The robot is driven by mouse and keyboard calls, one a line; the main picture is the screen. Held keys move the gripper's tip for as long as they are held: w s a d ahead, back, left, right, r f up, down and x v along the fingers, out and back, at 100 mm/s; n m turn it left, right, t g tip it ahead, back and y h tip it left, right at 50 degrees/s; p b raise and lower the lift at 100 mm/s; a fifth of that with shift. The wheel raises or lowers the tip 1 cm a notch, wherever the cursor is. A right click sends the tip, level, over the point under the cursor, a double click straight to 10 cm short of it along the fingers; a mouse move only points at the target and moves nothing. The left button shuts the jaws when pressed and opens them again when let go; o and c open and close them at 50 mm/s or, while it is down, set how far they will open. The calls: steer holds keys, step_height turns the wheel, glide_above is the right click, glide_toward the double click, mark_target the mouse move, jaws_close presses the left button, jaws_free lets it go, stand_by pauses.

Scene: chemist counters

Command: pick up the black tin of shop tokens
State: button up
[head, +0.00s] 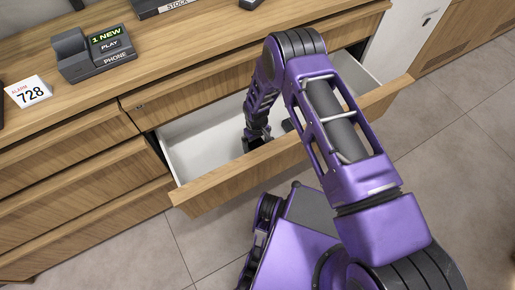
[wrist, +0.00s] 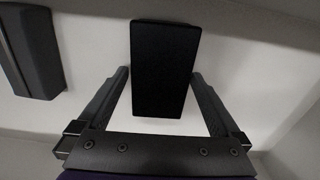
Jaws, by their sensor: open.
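A black box-like object (wrist: 162,68), which looks like the black tin, lies on the white drawer floor in the wrist view. I see no label on it. My gripper (wrist: 160,85) is open, with one finger on each side of it and a gap showing near the fingertips. I cannot tell how far above the drawer floor the fingers are. In the head view my gripper (head: 252,142) reaches down inside the open drawer (head: 192,150), and my arm hides much of the drawer's inside.
A second dark object (wrist: 30,48) lies in the drawer at the left of the wrist view. The drawer's wooden front (head: 232,172) stands out over the floor.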

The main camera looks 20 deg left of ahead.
jaws_close()
stand_by(0.3)
